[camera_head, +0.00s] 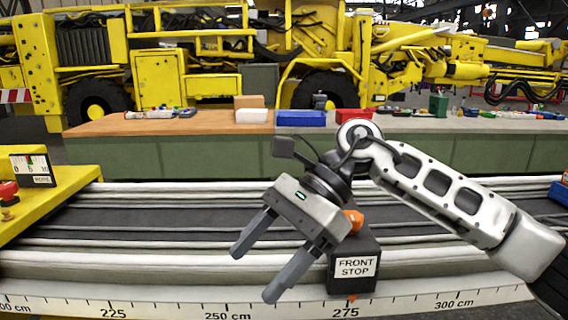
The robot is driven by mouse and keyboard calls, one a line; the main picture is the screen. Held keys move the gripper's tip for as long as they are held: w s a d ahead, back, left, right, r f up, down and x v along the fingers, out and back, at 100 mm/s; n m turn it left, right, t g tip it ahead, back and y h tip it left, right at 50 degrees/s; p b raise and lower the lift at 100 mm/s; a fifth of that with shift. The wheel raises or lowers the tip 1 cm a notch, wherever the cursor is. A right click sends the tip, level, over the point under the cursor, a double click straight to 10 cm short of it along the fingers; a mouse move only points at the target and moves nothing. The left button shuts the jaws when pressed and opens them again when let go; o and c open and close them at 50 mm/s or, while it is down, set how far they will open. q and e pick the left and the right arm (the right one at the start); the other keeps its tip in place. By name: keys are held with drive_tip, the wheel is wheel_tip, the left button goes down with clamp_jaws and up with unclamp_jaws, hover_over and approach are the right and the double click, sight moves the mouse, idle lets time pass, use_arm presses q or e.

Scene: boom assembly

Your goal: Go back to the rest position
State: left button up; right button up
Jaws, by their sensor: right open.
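My right gripper (254,264) hangs in front of the rails near the middle of the view. Its two grey fingers point down and to the left, spread apart with nothing between them. My right arm comes in from the right edge. The gripper body overlaps the upper left of a black box labelled "FRONT STOP" (356,267) in the picture; I cannot tell whether they touch. An orange part (353,220) shows at the top of that box, partly behind the gripper. My left gripper is not in view.
Long pale rails (120,262) cross the view above a ruler strip (180,311). A yellow block (60,190) with a red knob (8,190) stands at left. Behind is a bench (200,150) with blue (301,118), red (353,115) and white (251,116) bins. Yellow machinery (160,80) stands beyond.

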drive_tip(key=s+a+m+g+y, duration=0.3)
drive_tip(key=s+a+m+y, duration=0.1)
drive_tip(key=a+y, duration=0.15)
drive_tip(key=w+d+f+m+t+y, duration=0.2)
drive_tip(key=w+d+m+t+y, duration=0.1)
drive_tip(key=m+t, duration=1.05)
drive_tip(key=w+d+f+m+t+y, duration=0.25)
drive_tip(key=m+t, duration=0.65)
drive_tip(key=m, duration=0.9)
drive_tip(key=d+f+m+t+h, duration=0.1)
drive_tip(key=d+f+m+h, duration=0.45)
drive_tip(key=f+m, duration=0.25)
drive_tip(key=d+f+m+t+h, duration=0.2)
drive_tip(key=d+f+m+h, duration=0.3)
drive_tip(key=f+m+h, duration=0.25)
drive_tip(key=s+d+f+m+g+h, duration=0.1)
drive_tip(key=s+d+f+m+g, duration=0.2)
drive_tip(key=s+f, duration=0.3)
drive_tip(key=s+d+f+m+g+h, duration=0.2)
drive_tip(key=s+f+m+g, duration=0.1)
drive_tip(key=s+f+m, duration=0.2)
drive_tip(key=shift+s+d+f+g, duration=0.4)
drive_tip(key=shift+s+f, duration=0.4)
drive_tip(key=shift+f, duration=0.15)
